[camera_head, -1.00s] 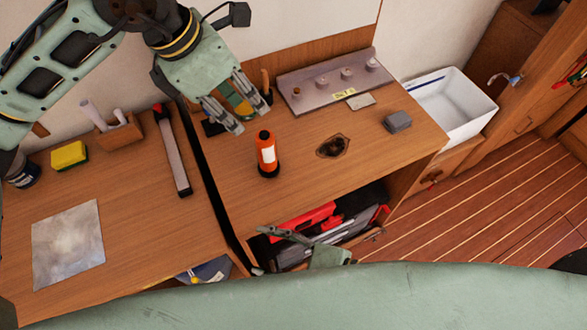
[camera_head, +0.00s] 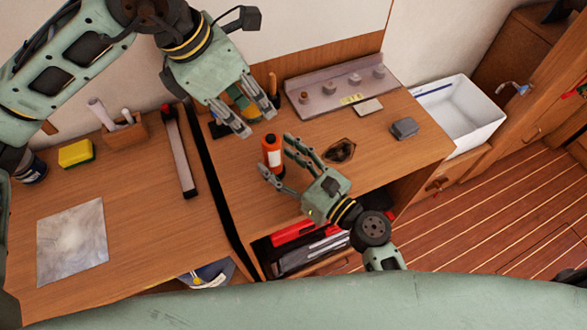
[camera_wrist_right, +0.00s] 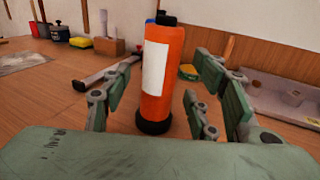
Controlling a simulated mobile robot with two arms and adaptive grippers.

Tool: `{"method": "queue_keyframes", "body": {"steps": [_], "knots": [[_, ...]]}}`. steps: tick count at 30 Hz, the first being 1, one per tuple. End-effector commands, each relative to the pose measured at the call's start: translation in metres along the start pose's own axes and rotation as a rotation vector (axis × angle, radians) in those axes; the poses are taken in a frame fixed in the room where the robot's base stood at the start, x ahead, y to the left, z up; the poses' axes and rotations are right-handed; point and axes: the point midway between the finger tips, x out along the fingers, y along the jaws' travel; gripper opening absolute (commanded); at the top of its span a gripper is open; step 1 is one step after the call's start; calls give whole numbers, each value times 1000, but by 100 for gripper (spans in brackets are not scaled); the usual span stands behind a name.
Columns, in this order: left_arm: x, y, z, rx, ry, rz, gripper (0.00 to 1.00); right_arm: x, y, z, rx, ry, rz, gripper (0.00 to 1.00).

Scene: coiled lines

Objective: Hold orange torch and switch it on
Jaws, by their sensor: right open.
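The orange torch (camera_head: 271,156) stands upright on the wooden worktop, with a black base, a black top and a white label. It also shows large in the right wrist view (camera_wrist_right: 160,75). My right gripper (camera_head: 275,158) is open, with its fingers spread toward the torch from the front right. In the right wrist view the torch stands between the fingers, and no finger visibly grips it. My left gripper (camera_head: 257,118) is above and behind the torch, pointing down, its fingers apart with nothing clearly held. The torch's switch cannot be made out.
A dark-edged hole (camera_head: 341,150) lies right of the torch. A metal panel with knobs (camera_head: 335,92) stands behind. A grey box (camera_head: 404,128) and white sink (camera_head: 460,112) are at right. A long-handled tool (camera_head: 178,150), yellow sponge (camera_head: 76,153) and metal sheet (camera_head: 72,242) lie left.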

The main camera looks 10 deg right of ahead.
Motion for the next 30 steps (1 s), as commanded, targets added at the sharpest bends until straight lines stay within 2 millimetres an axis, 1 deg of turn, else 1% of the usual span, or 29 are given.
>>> {"method": "queue_keyframes", "body": {"steps": [1, 3, 6, 16, 30], "knots": [[0, 0, 0, 0, 0, 0, 31, 7, 0, 0, 1, -2, 0, 54], [0, 0, 0, 0, 0, 0, 31, 15, 0, 0, 1, 0, 0, 54], [0, 0, 0, 0, 0, 0, 31, 22, 0, 0, 0, 0, -1, 54], [0, 0, 0, 0, 0, 0, 31, 25, 0, -1, 0, 2, 0, 54], [0, 0, 0, 0, 0, 0, 31, 24, 0, -1, 0, 2, 0, 13]]}}
